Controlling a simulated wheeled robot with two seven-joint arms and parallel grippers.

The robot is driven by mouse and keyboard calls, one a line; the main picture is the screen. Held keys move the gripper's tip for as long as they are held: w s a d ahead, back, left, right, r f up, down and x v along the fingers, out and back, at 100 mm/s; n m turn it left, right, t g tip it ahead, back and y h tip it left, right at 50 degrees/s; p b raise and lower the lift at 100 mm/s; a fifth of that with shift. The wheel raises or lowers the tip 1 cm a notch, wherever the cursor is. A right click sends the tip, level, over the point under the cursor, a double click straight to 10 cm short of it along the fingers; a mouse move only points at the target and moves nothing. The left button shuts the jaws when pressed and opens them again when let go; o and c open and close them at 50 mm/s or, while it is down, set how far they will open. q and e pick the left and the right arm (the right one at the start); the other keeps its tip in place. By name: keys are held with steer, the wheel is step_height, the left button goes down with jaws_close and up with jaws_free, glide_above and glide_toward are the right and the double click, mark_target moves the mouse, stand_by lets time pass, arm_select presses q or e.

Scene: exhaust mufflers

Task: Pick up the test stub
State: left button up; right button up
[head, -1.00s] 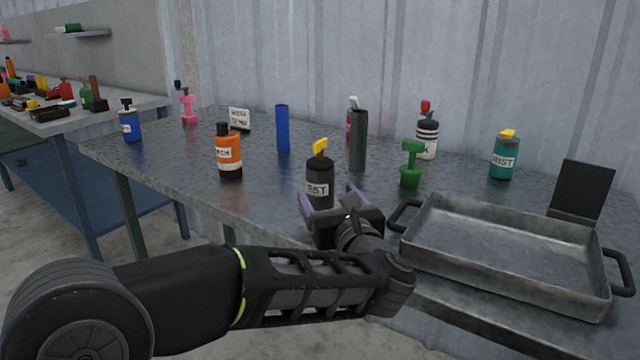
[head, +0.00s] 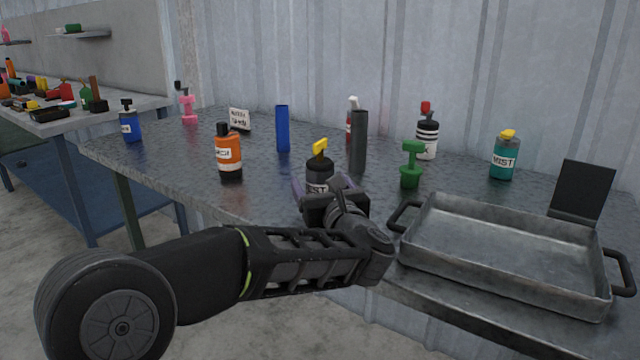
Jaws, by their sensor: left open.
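A dark bottle-like thing with a yellow top (head: 320,170) stands upright near the front of the table; its pale label seems to read "TEST" and is partly covered. I take it as the test stub. My left gripper (head: 323,187) is open in front of it, with the purplish fingers reaching toward its two sides. The gripper body hides its lower part, so I cannot tell whether the fingers touch it. My right gripper is not in view.
A metal tray (head: 415,258) with black handles lies to the right. A green dumbbell-shaped thing (head: 411,165), a dark cylinder (head: 358,140), a blue cylinder (head: 283,128) and an orange bottle (head: 229,152) stand around. A teal bottle (head: 504,158) is behind the tray.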

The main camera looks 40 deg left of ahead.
mark_target(320, 141)
arm_select(q)
steer(key=c, duration=1.6)
steer(key=shift+o, duration=0.2)
step_height(320, 141, up, 10)
steer(key=p, duration=0.2)
steer(key=shift+p, duration=0.3)
